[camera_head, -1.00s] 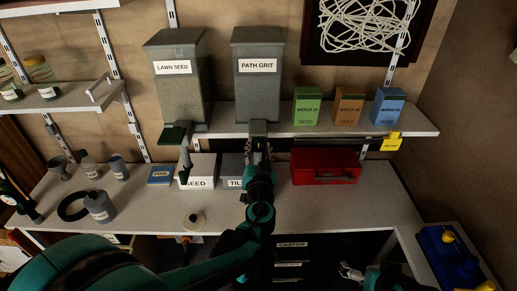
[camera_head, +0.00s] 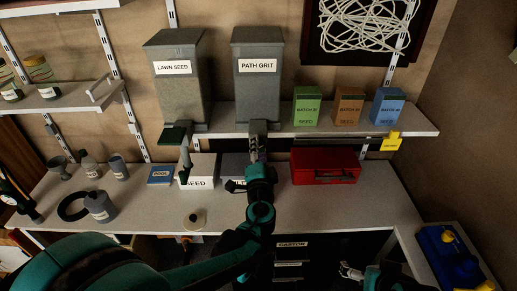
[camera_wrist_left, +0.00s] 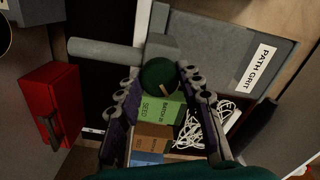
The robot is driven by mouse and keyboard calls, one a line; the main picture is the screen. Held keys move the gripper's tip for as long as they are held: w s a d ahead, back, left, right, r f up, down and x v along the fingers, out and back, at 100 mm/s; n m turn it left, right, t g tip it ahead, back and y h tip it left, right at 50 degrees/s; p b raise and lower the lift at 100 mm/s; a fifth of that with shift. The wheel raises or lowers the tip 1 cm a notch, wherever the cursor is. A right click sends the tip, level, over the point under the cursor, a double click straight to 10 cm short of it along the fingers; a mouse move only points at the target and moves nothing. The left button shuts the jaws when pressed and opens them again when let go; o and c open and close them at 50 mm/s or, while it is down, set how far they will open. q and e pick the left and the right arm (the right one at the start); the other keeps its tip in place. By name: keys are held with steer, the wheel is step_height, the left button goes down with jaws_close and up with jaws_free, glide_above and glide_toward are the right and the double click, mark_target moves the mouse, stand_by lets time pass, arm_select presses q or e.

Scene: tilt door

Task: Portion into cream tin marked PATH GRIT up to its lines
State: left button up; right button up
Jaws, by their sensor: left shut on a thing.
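The grey PATH GRIT hopper (camera_head: 256,90) stands on the wall shelf, with its spout (camera_head: 257,127) below. It also shows at the upper right in the left wrist view (camera_wrist_left: 220,50). My left gripper (camera_head: 257,148) is just under the spout in the head view. In the left wrist view its fingers lie either side of a dark green round knob (camera_wrist_left: 160,75) by the spout, and it is shut on this knob. My right gripper (camera_head: 350,271) is low at the front edge, too small to read its jaws. I cannot make out a cream tin marked PATH GRIT.
A LAWN SEED hopper (camera_head: 178,85) stands to the left. Green (camera_head: 306,106), brown (camera_head: 348,106) and blue (camera_head: 387,106) batch boxes stand on the shelf at right. A red box (camera_head: 325,166) is on the counter. Counter front right of my left arm is clear.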

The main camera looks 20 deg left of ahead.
arm_select(q)
steer(key=shift+m, duration=3.7)
steer(key=o, duration=1.2)
steer(key=shift+c, duration=0.2)
steer(key=v, duration=1.2)
